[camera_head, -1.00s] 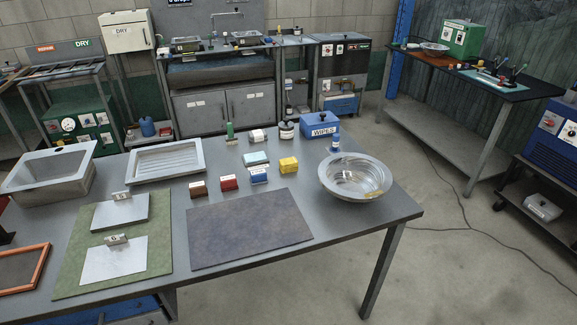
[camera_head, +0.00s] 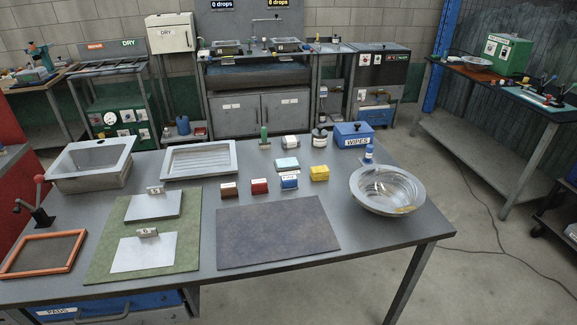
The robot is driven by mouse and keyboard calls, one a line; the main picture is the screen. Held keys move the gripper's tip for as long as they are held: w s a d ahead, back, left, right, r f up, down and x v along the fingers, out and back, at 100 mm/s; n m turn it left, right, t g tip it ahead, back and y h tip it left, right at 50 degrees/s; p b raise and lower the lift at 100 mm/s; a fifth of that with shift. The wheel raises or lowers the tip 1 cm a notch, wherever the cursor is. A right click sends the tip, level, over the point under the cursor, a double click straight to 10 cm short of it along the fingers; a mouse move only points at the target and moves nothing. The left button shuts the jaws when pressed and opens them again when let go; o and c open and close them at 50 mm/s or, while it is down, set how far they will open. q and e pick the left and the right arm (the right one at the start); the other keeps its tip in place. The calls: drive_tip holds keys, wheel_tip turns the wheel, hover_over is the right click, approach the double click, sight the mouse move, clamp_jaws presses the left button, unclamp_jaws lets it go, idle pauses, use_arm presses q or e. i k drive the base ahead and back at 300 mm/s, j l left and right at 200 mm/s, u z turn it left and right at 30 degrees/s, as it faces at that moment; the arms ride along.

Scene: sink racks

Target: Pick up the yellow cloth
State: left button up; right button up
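A small yellow folded block (camera_head: 319,173), which looks like the yellow cloth, lies on the grey metal table (camera_head: 330,205). It sits at the right end of a row with a blue item (camera_head: 289,182), a red item (camera_head: 260,187) and a brown item (camera_head: 229,192). A pale blue item (camera_head: 287,165) lies behind the row. A small yellow patch (camera_head: 405,210) also shows at the rim of the metal bowl (camera_head: 388,190); I cannot tell what it is. Neither of my grippers is in view.
A blue WIPES box (camera_head: 353,135) and a small blue bottle (camera_head: 368,154) stand behind the bowl. A dark mat (camera_head: 277,231) lies in front of the row. A green mat (camera_head: 102,264) with metal plates is to the left.

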sight(320, 172)
drive_tip(key=i+l+u, duration=0.15)
drive_tip(key=l, duration=0.45)
drive_tip(key=i+l+u, duration=0.15)
drive_tip(key=l, duration=0.4)
drive_tip(key=l+u, duration=0.1)
drive_tip(key=l, duration=0.5)
